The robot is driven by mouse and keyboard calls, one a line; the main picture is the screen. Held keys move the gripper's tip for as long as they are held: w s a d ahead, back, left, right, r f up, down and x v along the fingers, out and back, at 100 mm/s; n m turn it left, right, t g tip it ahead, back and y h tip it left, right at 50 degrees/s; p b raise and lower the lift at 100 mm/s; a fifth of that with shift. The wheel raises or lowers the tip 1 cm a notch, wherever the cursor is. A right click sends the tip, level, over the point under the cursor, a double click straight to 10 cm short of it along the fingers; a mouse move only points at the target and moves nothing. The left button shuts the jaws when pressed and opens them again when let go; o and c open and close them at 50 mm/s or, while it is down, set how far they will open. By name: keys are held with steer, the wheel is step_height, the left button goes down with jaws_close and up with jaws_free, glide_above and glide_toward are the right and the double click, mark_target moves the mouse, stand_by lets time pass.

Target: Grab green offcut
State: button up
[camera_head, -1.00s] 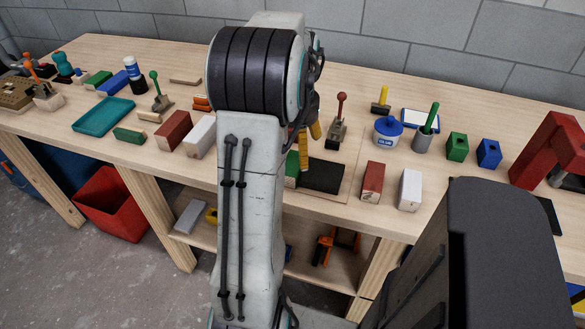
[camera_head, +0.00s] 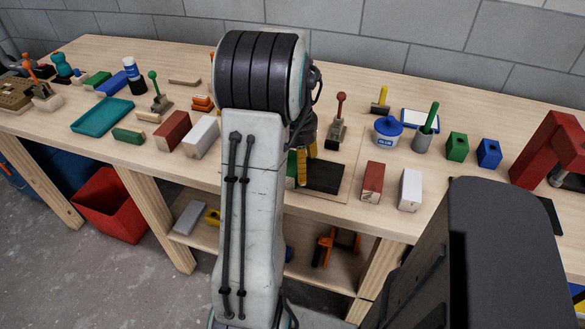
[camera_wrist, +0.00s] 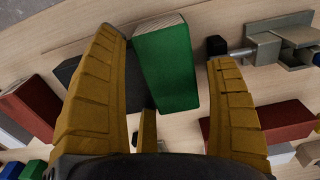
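The green offcut is a green-painted block with a bare wood end. In the wrist view the green offcut (camera_wrist: 165,65) lies between the two yellow fingers of my gripper (camera_wrist: 168,50), with gaps on both sides. My gripper is open and shut on nothing. In the head view the offcut (camera_head: 291,166) is mostly hidden behind my arm, at the left edge of a black pad (camera_head: 324,177). My gripper's yellow fingers (camera_head: 304,163) show just right of it, low over the bench, partly hidden by my arm.
A red block (camera_head: 372,182) and a white block (camera_head: 410,189) stand right of the pad. Behind are a red-knobbed clamp (camera_head: 338,125), a blue-lidded glue pot (camera_head: 388,131) and a green-handled tool in a grey cup (camera_head: 424,138). Another red block (camera_head: 173,131) lies left.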

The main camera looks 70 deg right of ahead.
steer(key=c, duration=1)
